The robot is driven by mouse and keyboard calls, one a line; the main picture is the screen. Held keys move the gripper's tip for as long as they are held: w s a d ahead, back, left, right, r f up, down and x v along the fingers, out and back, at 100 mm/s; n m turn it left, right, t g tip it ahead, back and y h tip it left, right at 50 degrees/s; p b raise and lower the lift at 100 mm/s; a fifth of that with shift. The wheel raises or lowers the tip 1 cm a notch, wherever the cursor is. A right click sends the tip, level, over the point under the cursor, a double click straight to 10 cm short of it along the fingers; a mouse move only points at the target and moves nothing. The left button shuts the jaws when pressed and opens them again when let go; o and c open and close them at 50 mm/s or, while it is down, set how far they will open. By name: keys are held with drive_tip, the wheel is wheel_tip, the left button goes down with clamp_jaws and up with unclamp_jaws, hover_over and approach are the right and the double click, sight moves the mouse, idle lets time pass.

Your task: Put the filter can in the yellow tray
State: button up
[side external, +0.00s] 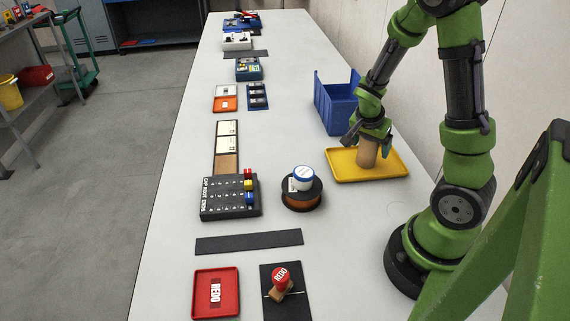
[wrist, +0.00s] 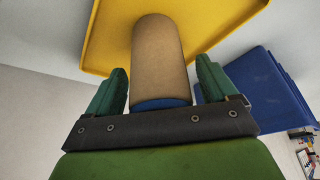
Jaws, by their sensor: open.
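A tan cylinder with a blue end, which I take to be the filter can (side external: 367,154), stands upright in the yellow tray (side external: 395,174), apparently on its floor. In the wrist view the can (wrist: 160,55) lies between my fingers with its blue end toward my palm, and the tray (wrist: 104,45) is beyond it. My gripper (side external: 369,142) is open around the upper part of the can. In the wrist view a gap shows between each finger of my gripper (wrist: 161,78) and the can.
A blue bin (side external: 336,108) stands just behind the tray, close to my wrist. A spool (side external: 302,197) with a white, blue-lidded jar (side external: 301,178) on it stands left of the tray. A black labelled rack (side external: 229,201) is farther left. Bare table lies between spool and tray.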

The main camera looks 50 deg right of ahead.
drive_tip(key=v, duration=1.2)
drive_tip(key=a+r+n+t+y, duration=0.3)
drive_tip(key=a+n, duration=0.4)
drive_tip(key=a, duration=0.3)
drive_tip(key=s+a+r+n+t+y, duration=0.1)
drive_tip(key=a+r+n+t+y, duration=0.2)
drive_tip(key=a+r+n, duration=0.3)
drive_tip(key=a+n+t, duration=0.1)
drive_tip(key=a, duration=0.4)
drive_tip(key=shift+r+y, duration=0.2)
drive_tip(key=shift+y, duration=0.1)
drive_tip(key=shift+a, duration=0.1)
